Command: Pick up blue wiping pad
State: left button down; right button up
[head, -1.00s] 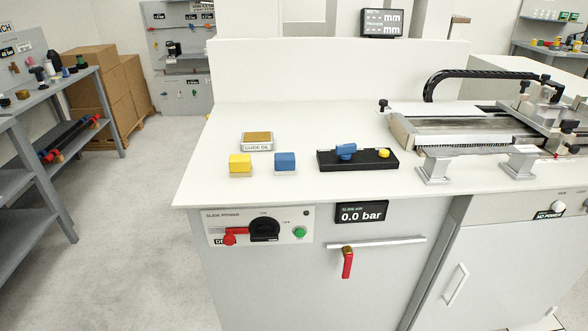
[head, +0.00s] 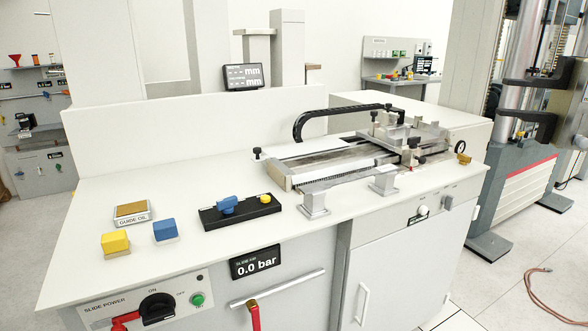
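The blue wiping pad (head: 165,230) sits upright on the white bench top (head: 240,187), with a pale base under it. It stands between a yellow pad (head: 115,241) on its left and a black block (head: 238,210) on its right. The black block carries a blue knob-like piece and a yellow button. Neither of my grippers shows in the head view.
A guide oil tray (head: 132,212) lies just behind the pads. A slide machine (head: 350,160) with a black cable chain takes up the bench's right part. A low white wall (head: 190,140) closes the back. A red-handled lever (head: 254,315) hangs at the front.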

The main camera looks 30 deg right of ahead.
aim_at(165, 230)
jog(key=i+l, duration=0.15)
jog(key=l, duration=0.25)
jog(key=i+l+u, duration=0.1)
jog(key=l+u, duration=0.2)
jog(key=i+l+u, duration=0.1)
jog(key=l+u, duration=0.55)
jog(key=i+l, duration=0.05)
jog(key=l, duration=0.05)
